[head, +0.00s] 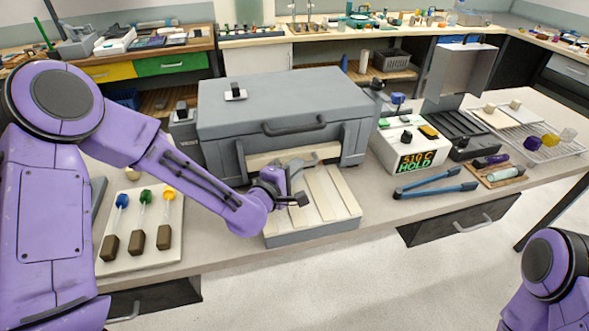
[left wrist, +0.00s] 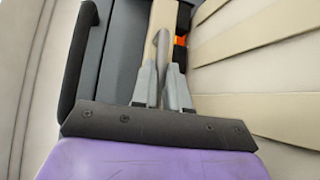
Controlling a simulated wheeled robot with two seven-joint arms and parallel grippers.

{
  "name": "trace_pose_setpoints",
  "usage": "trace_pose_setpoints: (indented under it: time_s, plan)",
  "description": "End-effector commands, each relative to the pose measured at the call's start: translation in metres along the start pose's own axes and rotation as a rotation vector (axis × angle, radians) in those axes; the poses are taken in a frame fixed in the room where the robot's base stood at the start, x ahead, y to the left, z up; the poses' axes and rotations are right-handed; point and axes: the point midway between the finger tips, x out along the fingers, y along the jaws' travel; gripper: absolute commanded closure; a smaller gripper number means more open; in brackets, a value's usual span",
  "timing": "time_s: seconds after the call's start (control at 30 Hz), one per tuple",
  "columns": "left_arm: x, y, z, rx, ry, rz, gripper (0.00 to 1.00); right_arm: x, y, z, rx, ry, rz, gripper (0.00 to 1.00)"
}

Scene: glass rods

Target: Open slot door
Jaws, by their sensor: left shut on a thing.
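The kiln (head: 250,117) is a grey box with a dark lid handle (head: 295,127). Its slot door (head: 262,160) is a pale strip low on the front, above a slatted shelf (head: 335,200). My left gripper (head: 297,168) is at the door, partly hidden by its own wrist. In the left wrist view, the left gripper (left wrist: 163,80) is shut on the grey door handle (left wrist: 161,45). An orange glow (left wrist: 180,42) shows between the pale door strip (left wrist: 128,65) and the shelf slats. My right arm shows at bottom right, but its gripper is out of view.
A board with several coloured-tipped rods (head: 140,225) lies left of the kiln. A controller (head: 408,145) reading 510 C HOLD stands to the right. Blue tongs (head: 435,190) lie near the front edge. A wire rack (head: 530,135) is farther right.

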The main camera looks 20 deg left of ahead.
Motion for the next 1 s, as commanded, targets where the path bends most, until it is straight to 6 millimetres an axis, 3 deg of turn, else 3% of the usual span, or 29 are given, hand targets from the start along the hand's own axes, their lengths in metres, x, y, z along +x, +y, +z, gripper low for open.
trace_pose_setpoints:
  time_s: [0.03, 0.17, 0.47, 0.5, 0.53, 0.57, 0.87, 1.0]
  plan:
    - [-0.001, 0.017, 0.002, -0.001, 0.002, 0.007, 1.0, -0.012, 0.001, -0.005, 0.0, 0.0, 0.0, 0.57]
    - [-0.004, 0.038, 0.005, -0.001, 0.001, 0.008, 1.0, -0.026, 0.002, -0.011, 0.0, 0.0, 0.0, 0.57]
    - [-0.004, 0.036, 0.005, 0.0, 0.001, 0.007, 1.0, -0.023, 0.002, -0.01, 0.0, 0.0, 0.0, 0.57]
    - [-0.004, 0.036, 0.005, 0.0, 0.001, 0.007, 0.73, -0.023, 0.002, -0.01, 0.0, 0.0, 0.0, 0.57]
    - [-0.004, 0.036, 0.005, 0.0, 0.001, 0.006, 0.63, -0.023, 0.002, -0.01, 0.0, 0.0, 0.0, 0.57]
    - [-0.004, 0.036, 0.005, 0.0, 0.001, 0.006, 0.6, -0.023, 0.002, -0.01, 0.0, 0.0, 0.0, 0.57]
    - [-0.006, 0.035, 0.005, 0.0, 0.001, 0.005, 0.6, -0.022, 0.002, -0.009, 0.0, 0.0, 0.0, 0.57]
    - [-0.024, 0.033, 0.004, -0.001, 0.001, 0.005, 0.6, -0.017, 0.002, -0.007, 0.0, 0.0, 0.0, 0.57]
